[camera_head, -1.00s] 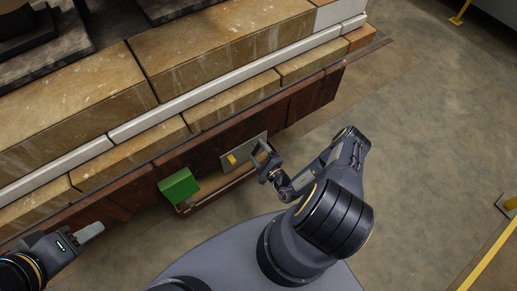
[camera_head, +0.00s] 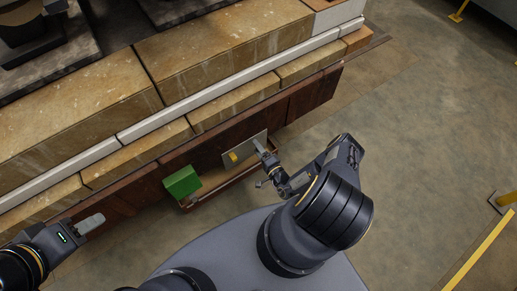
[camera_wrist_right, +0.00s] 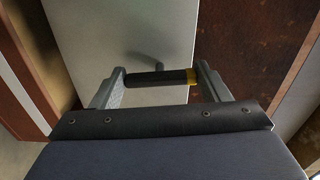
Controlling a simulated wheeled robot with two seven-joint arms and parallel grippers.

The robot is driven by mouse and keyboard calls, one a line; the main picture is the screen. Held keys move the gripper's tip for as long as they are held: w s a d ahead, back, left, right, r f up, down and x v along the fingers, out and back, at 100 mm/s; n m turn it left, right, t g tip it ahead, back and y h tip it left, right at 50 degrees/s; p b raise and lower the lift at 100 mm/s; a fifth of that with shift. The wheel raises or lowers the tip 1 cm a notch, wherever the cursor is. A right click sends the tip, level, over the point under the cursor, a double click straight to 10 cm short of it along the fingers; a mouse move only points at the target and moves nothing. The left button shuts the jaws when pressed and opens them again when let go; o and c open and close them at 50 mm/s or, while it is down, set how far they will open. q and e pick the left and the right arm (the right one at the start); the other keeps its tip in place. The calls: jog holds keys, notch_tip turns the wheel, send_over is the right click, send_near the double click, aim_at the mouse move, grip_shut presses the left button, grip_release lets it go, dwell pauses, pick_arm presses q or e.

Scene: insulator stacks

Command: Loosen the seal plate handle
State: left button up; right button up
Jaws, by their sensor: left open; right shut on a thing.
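The seal plate (camera_head: 243,150) is a flat grey panel on the dark red-brown side of the stone-topped structure, with a small yellow patch. In the right wrist view, the seal plate (camera_wrist_right: 130,30) fills the middle. Its handle (camera_wrist_right: 158,78) is a black bar with a yellow band at the right end, on a short stem. My right gripper (camera_wrist_right: 160,84) is shut on the handle, one finger at each end of the bar. In the head view, my right gripper (camera_head: 261,147) is at the plate and hides the handle. My left gripper (camera_head: 88,224) is open, low at left, away from the plate.
A green block (camera_head: 182,182) stands left of the plate, by a narrow brown tray or ledge (camera_head: 222,187). Stone blocks (camera_head: 205,60) lie above the panel. The floor (camera_head: 430,130) at right is clear, with yellow markings or rails at its edges.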

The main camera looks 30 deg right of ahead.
dwell(0.4)
jog(key=o, duration=1)
jog(key=s, duration=0.2)
jog(key=s+p, duration=0.1)
jog(key=s, duration=0.4)
jog(key=shift+s+d, duration=0.35)
jog(key=shift+s, duration=0.05)
